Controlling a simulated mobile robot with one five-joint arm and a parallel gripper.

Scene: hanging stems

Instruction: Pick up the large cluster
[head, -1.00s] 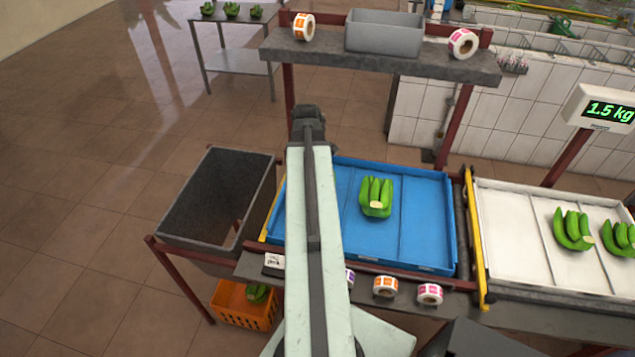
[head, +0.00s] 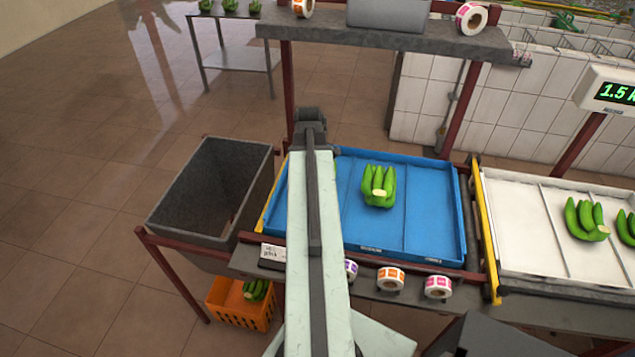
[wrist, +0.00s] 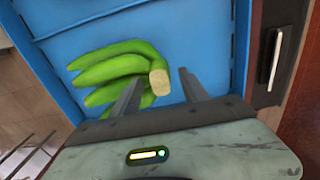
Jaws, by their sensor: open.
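A green banana cluster (head: 378,187) lies in the blue tray (head: 430,235), its pale cut crown toward the near side. The left finger overlaps the cluster in the picture, and the cut crown shows between the fingertips; I cannot tell the height gap. In the head view my arm reaches over the tray's left part and its fingertips are hidden. More clusters (head: 586,218) lie in the white tray at right.
A grey bin (head: 185,205) stands left of the blue tray. An orange crate (head: 226,307) with a cluster sits below it. Sticker rolls (head: 390,278) line the front ledge. A shelf (head: 375,38) spans behind, and a scale display (head: 612,92) stands at right.

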